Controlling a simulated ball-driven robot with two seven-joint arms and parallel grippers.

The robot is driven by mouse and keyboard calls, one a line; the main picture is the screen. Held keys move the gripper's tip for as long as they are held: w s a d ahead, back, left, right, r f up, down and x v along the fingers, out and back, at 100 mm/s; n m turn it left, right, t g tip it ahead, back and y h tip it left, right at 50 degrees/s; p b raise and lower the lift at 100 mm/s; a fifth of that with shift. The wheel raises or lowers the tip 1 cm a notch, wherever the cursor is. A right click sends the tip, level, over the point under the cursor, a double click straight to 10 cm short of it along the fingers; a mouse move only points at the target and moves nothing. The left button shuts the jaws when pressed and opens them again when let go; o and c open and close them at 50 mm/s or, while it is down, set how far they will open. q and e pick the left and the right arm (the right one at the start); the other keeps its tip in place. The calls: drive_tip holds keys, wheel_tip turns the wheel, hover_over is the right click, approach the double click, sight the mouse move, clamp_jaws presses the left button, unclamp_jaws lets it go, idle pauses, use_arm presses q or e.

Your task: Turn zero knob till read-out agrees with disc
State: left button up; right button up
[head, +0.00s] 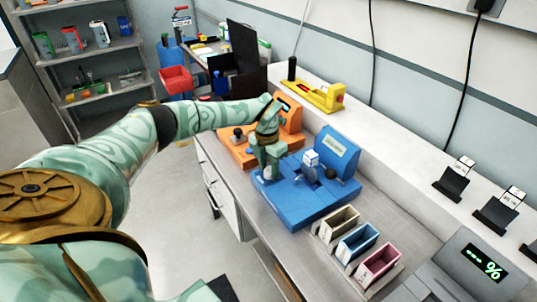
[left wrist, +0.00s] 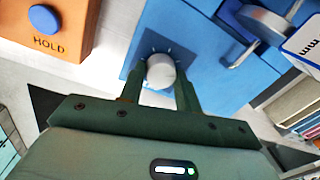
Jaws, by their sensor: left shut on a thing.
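The blue gauge (head: 300,212) stands on the bench, with a raised slanted panel (head: 338,148) at its back; no reading on it is legible. The pale zero knob (left wrist: 161,71) sits on a dark square with tick marks on the blue gauge in the left wrist view. My left gripper (left wrist: 158,88) is shut on this knob, one finger on each side. In the head view the left gripper (head: 268,172) is at the gauge's left front corner. A metal part (left wrist: 268,22) and a white label marked mm (left wrist: 305,45) are beside it. My right gripper is not in view.
An orange device (head: 290,118) with a blue HOLD button (left wrist: 44,18) stands just beyond the blue gauge. Cream, blue and pink bins (head: 378,262) stand to the right. A yellow tool (head: 322,95) lies on the ledge behind. A % display (head: 484,264) is at lower right.

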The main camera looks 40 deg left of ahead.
sight(267, 168)
use_arm(q)
drive_tip(key=shift+m, duration=0.3)
idle(0.4)
drive_tip(key=o, duration=1)
drive_tip(key=r+p, duration=0.1)
drive_tip(key=r, duration=0.4)
drive_tip(key=r+p, duration=0.1)
drive_tip(key=r, duration=0.5)
drive_tip(key=a+r+p, duration=0.1)
drive_tip(key=r, duration=0.4)
drive_tip(key=shift+w+r, duration=0.1)
drive_tip(key=shift+r, duration=0.05)
